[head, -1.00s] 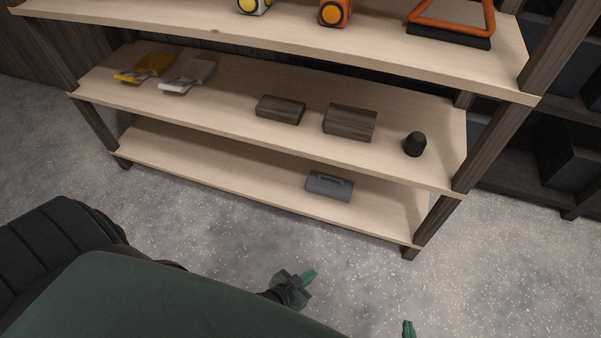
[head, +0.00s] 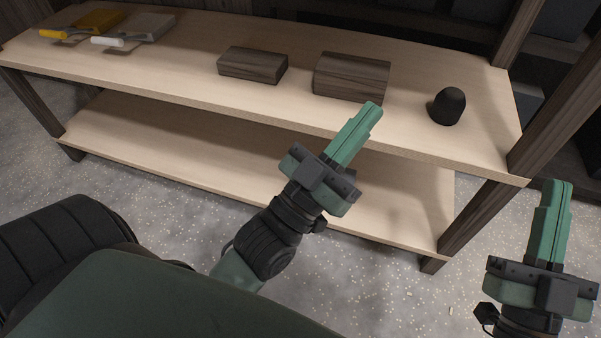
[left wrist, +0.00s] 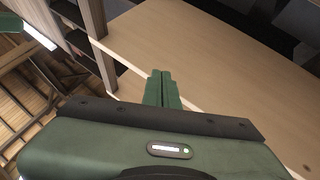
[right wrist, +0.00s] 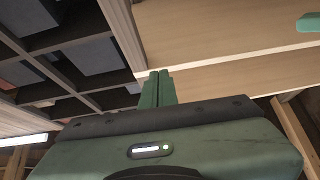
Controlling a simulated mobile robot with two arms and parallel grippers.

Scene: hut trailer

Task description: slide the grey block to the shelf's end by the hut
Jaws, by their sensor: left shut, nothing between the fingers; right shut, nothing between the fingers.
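The grey block is not visible in any view now; a second ago it lay on the lower shelf (head: 150,135), in the part that my left arm now covers in the head view. My left gripper (head: 373,110) is shut and empty, its fingers pointing up and away in front of the shelf unit. Its shut fingertips also show in the left wrist view (left wrist: 162,75). My right gripper (head: 557,187) is shut and empty, right of the unit's front right post. Its fingers also show in the right wrist view (right wrist: 159,74). I cannot make out a hut.
The middle shelf (head: 180,72) holds two dark wooden blocks (head: 252,65) (head: 350,78), a black rounded object (head: 447,106), and yellow (head: 83,22) and white (head: 135,28) tools at the left. The dark right post (head: 490,212) stands between my grippers.

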